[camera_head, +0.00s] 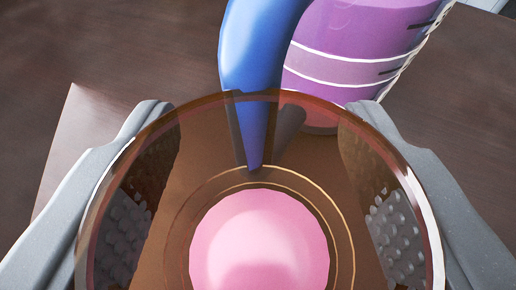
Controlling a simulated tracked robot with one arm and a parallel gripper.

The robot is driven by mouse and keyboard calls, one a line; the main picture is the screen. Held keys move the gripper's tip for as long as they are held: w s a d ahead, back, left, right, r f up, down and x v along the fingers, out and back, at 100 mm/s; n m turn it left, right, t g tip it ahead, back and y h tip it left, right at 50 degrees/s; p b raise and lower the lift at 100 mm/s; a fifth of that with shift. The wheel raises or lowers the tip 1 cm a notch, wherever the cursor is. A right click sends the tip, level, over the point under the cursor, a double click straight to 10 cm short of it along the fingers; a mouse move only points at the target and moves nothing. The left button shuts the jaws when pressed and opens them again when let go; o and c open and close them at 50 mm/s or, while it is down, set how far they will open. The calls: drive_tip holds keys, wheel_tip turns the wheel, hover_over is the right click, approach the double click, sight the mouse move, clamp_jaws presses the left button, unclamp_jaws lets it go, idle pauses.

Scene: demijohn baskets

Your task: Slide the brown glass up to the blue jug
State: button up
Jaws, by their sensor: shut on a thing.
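The brown glass (205,150) is see-through and fills the lower middle of the view, seen from above through its wide round rim. My gripper (262,225) is shut on the glass, with one grey finger at its left side and one at its right; their studded pads show through the glass. A glossy blue curved part (258,50), apparently the blue jug's handle or spout, stands just beyond the far rim. Its tapered lower end shows through the glass. I cannot tell whether the glass touches it.
A purple cylinder (345,45) with white lines stands behind the blue part; whether they are joined is unclear. A round pink thing (260,245) shows within the glass's outline.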

drive_tip(key=shift+w+p, duration=0.3)
drive_tip(key=shift+p, duration=0.25)
drive_tip(key=o, duration=1.2)
drive_tip(key=shift+s+r, duration=0.1)
drive_tip(key=shift+s, duration=0.05)
drive_tip(key=shift+s+b, duration=0.3)
drive_tip(key=shift+s, duration=0.25)
drive_tip(key=shift+s+d+r, duration=0.1)
drive_tip(key=shift+s+r, duration=0.15)
drive_tip(key=shift+r, duration=0.1)
drive_tip(key=b+v, duration=0.2)
drive_tip(key=v, duration=0.9)
drive_tip(key=shift+s+b, duration=0.35)
drive_tip(key=shift+b, duration=0.05)
